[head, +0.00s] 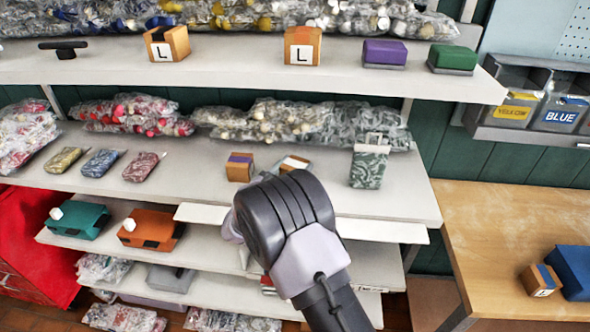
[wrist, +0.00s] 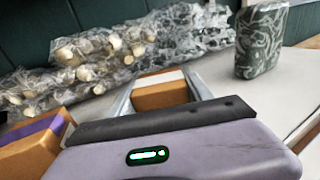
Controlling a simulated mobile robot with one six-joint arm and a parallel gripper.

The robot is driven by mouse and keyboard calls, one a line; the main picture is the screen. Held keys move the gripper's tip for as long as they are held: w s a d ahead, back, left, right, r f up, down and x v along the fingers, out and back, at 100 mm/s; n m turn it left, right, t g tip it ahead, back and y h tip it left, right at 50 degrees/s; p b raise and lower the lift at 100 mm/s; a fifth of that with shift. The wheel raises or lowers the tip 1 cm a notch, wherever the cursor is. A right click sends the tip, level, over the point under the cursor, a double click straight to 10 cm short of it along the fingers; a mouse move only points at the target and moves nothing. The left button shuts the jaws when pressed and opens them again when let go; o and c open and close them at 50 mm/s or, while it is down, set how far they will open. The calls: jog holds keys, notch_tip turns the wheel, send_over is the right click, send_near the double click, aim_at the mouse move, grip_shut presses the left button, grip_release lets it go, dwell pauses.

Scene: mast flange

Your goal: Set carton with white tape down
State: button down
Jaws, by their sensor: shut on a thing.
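The carton with white tape (head: 294,162) is a small brown box at the middle shelf, partly hidden behind my wrist in the head view. In the wrist view the carton (wrist: 160,95) sits between the two fingers of my gripper (wrist: 159,86), with the white tape across its top. My gripper is shut on it. Its underside is hidden, so I cannot tell whether it touches the shelf. The middle shelf (head: 400,196) is pale and flat. A carton with purple tape (head: 239,167) stands just left of it and also shows in the wrist view (wrist: 38,138).
A patterned grey-green container (head: 369,165) stands to the right. Plastic bags of bottles (head: 300,122) lie along the back of the shelf. Small pouches (head: 101,163) lie at left. Cartons marked L (head: 302,46) stand on the shelf above. Bare shelf lies between the pouches and purple-taped carton.

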jog(key=shift+r, duration=0.15)
jog(key=shift+c, duration=2.2)
grip_release()
